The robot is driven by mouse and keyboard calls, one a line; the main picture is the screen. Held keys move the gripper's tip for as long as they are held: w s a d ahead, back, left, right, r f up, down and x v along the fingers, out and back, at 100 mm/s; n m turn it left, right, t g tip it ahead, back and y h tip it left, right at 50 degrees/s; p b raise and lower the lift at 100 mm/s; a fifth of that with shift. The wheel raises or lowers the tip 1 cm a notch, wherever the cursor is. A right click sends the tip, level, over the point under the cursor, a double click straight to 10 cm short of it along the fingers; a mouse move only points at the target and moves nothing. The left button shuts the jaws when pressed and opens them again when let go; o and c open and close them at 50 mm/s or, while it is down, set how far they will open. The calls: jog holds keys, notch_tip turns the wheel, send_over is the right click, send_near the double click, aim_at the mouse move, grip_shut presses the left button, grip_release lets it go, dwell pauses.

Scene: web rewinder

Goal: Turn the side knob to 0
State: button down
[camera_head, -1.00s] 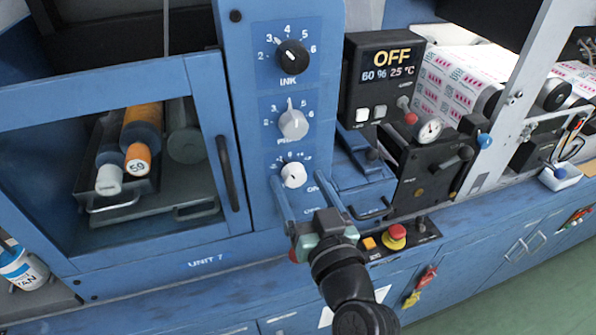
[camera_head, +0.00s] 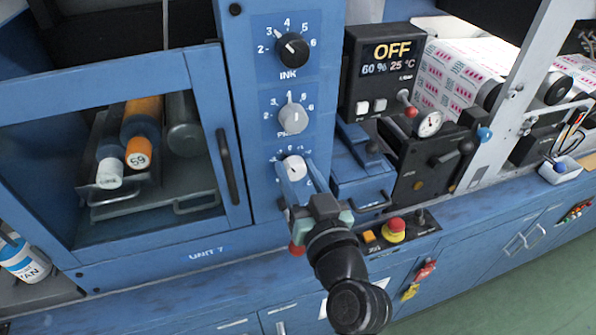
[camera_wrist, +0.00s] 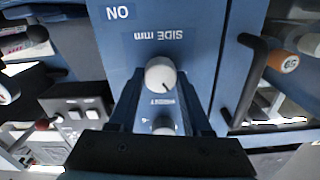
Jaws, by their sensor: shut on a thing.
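The side knob (camera_head: 292,167) is a small white round knob, the lowest of a column of knobs on the blue panel. In the wrist view the side knob (camera_wrist: 160,72) shows upside down by its "SIDE mm" label, with a small dark mark at its lower right edge. My gripper (camera_head: 297,172) has one finger on each side of the knob and is shut on it. The wrist view shows both fingers of my gripper (camera_wrist: 160,85) flanking it. The fingers and wrist hide much of the scale, so the 0 mark cannot be read.
A grey knob (camera_head: 291,117) and the black INK knob (camera_head: 291,50) sit above on the same panel. A dark door handle (camera_head: 227,165) stands out to the left. A blue lever block (camera_head: 362,170) is close on the right, with a red emergency button (camera_head: 396,228) below.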

jog(key=shift+d+m+p, duration=0.1)
jog(key=shift+m+p, duration=0.2)
jog(key=shift+m, duration=2.6)
jog(key=shift+f, duration=0.1)
jog(key=shift+c, duration=1.7)
grip_release()
